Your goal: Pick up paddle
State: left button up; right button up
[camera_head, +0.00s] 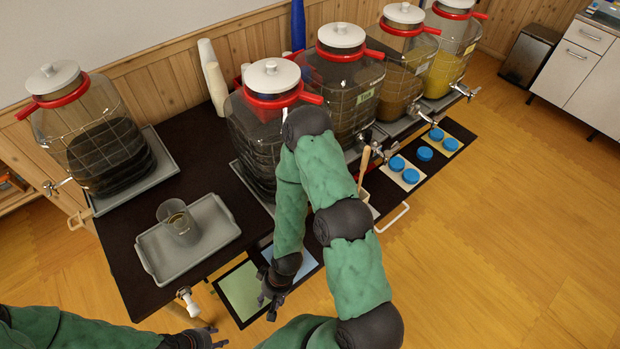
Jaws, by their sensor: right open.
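A pale wooden stick, likely the paddle's handle (363,166), stands upright and slightly tilted in front of the jars, right of my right forearm. Its lower end is hidden behind my arm and a small light container. My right gripper (271,300) is open and empty, pointing down over the table's front edge by the green and blue mats, well to the lower left of the stick. My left gripper (216,338) is low at the bottom edge, in front of the table and far from the stick; I cannot tell how far its fingers are apart.
Several tapped jars with white lids (341,36) line the table's back, with one dark jar (105,150) at the left. A grey tray (155,248) holds a clear cup (180,226). Blue lids (397,163) lie at the right. A white-topped tap-like item (188,300) is near my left gripper.

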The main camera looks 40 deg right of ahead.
aim_at(366, 159)
jog(key=z, duration=1.85)
